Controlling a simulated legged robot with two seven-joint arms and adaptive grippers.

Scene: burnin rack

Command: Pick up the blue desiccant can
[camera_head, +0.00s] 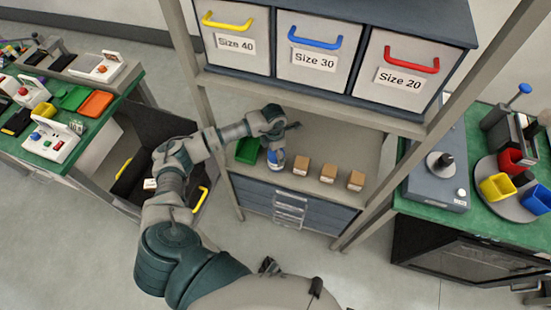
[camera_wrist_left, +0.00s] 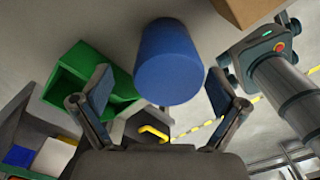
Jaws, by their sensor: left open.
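The blue desiccant can (camera_head: 275,163) stands on the rack's middle shelf, between a green bin (camera_head: 248,150) and a row of small brown boxes. My left gripper (camera_head: 276,146) is at the can and partly covers it in the head view. In the left wrist view the can (camera_wrist_left: 168,62) is large and lies between the two spread fingers of my left gripper (camera_wrist_left: 160,78). Gaps show on both sides, so the gripper is open and not closed on it. The green bin (camera_wrist_left: 85,80) is beside the left finger. My right gripper is not in view.
Brown boxes (camera_head: 301,165) stand just right of the can. Labelled bins (camera_head: 315,62) with coloured handles sit on the shelf above. Rack posts rise on both sides. Green-topped benches (camera_head: 480,232) stand left and right. Bare shelf lies behind the boxes.

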